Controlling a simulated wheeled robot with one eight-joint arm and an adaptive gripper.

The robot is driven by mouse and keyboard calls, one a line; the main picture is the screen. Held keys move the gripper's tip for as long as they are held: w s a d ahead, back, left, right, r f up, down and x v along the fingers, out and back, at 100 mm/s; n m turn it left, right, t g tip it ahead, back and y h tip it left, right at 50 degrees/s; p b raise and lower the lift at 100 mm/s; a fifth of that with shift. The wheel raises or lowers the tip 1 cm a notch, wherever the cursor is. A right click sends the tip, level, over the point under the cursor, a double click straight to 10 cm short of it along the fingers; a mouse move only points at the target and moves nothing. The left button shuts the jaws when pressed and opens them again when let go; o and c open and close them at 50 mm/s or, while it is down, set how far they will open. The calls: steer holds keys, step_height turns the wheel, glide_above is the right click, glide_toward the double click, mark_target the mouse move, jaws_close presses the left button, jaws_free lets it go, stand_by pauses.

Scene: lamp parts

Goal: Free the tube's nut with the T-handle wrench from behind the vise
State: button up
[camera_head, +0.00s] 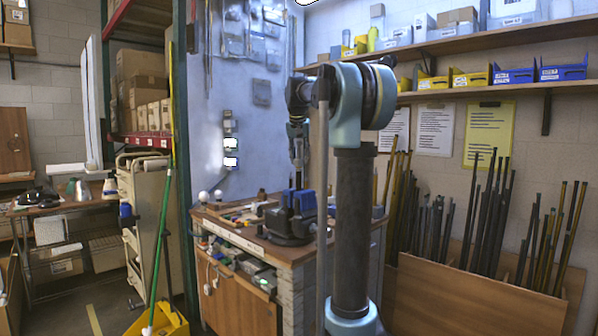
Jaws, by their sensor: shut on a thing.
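The blue and dark vise (291,222) stands on the wooden workbench near its right end. My gripper (298,172) points down just above the vise, in line with its blue jaws. It is shut on a thin dark thing, too small and dark here to tell whether it is the T-handle wrench. I cannot make out the tube or its nut at the vise. My own arm stands in front and to the right, and hides part of the bench's right end.
The workbench (262,253) carries a tray with small parts (243,212) left of the vise. A white bulb (203,197) sits at its left corner. A green pole (163,235) and yellow bucket (160,322) stand at left. Rods (480,215) lean at right.

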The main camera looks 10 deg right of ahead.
stand_by(0.3)
steer(key=shift+a+n+y, duration=0.2)
steer(key=shift+n+y, duration=0.4)
steer(key=shift+n, duration=1.1)
steer(key=shift+n, duration=0.5)
steer(key=shift+a+n+y, duration=0.25)
steer(key=shift+n+y, duration=0.45)
steer(key=shift+n, duration=0.6)
steer(key=shift+a+n+y, duration=0.15)
steer(key=shift+n+y, duration=0.25)
steer(key=shift+n, duration=0.8)
steer(key=shift+m, duration=0.5)
steer(key=shift+r, duration=0.15)
